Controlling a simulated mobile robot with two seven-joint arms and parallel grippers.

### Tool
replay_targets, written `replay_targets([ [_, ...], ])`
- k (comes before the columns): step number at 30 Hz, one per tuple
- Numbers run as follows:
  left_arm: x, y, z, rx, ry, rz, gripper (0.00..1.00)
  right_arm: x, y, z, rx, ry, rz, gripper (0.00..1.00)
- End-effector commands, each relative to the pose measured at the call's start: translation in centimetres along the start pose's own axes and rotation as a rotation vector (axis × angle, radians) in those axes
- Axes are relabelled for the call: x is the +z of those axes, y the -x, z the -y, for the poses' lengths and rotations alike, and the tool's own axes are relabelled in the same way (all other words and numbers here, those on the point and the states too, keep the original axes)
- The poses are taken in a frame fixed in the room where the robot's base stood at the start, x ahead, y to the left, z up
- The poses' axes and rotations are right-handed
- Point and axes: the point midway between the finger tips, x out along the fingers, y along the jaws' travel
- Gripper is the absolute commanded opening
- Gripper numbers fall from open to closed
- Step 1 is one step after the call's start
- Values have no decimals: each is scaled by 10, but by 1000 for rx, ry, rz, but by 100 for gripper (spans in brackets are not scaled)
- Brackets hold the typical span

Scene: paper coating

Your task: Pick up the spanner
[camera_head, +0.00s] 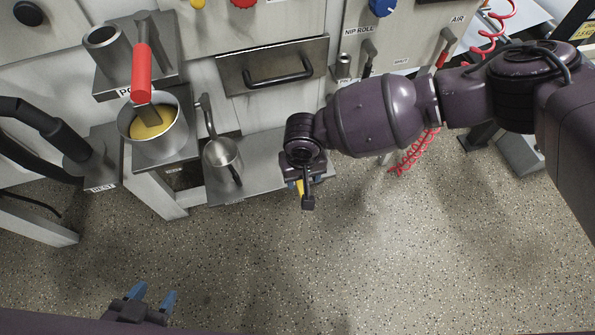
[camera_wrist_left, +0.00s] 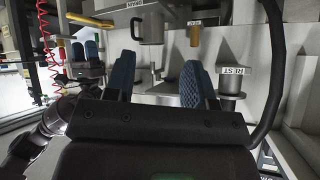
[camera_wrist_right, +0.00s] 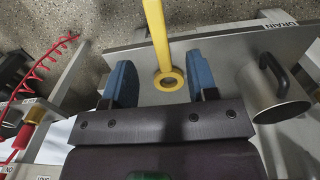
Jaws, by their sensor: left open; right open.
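The yellow spanner (camera_wrist_right: 157,35) shows in the right wrist view, its ring end lying over the grey shelf and its shaft running past the shelf's edge. My right gripper (camera_wrist_right: 162,80) is open, with one blue finger on each side of the ring end and gaps between. In the head view only a small yellow piece of the spanner (camera_head: 299,187) shows; my right gripper hides the rest. My left gripper (camera_head: 152,297) is open and empty at the bottom left of the head view, far from the spanner. Its blue fingers also show apart in the left wrist view (camera_wrist_left: 158,75).
On the grey shelf (camera_head: 262,172) a metal jug (camera_head: 222,160) stands left of my right gripper. A pot (camera_head: 152,143) with yellow liquid and a red-handled tool (camera_head: 141,75) stand further left. A red coiled hose (camera_head: 415,152) hangs at right. The floor (camera_head: 270,265) in front is clear.

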Motion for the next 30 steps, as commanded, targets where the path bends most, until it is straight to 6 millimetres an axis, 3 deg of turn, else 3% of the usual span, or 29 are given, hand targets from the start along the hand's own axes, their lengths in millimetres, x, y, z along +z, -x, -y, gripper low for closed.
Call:
replay_targets([
  [1, 5, -2, -2, 4, -6, 7, 50, 3, -15, 1, -3, 2, 10, 53],
  [8, 2, -5, -3, 6, -25, -5, 50, 1, -30, 1, -3, 3, 3, 53],
  [18, 4, -9, -4, 4, -24, -54, 50, 2, -72, -2, -4, 3, 8, 53],
  [29, 0, -9, -2, -1, -15, -78, 50, -1, -74, -3, -2, 2, -1, 53],
  [30, 0, -9, -2, -1, -15, -78, 50, -1, -74, -3, -1, 2, -1, 47],
])
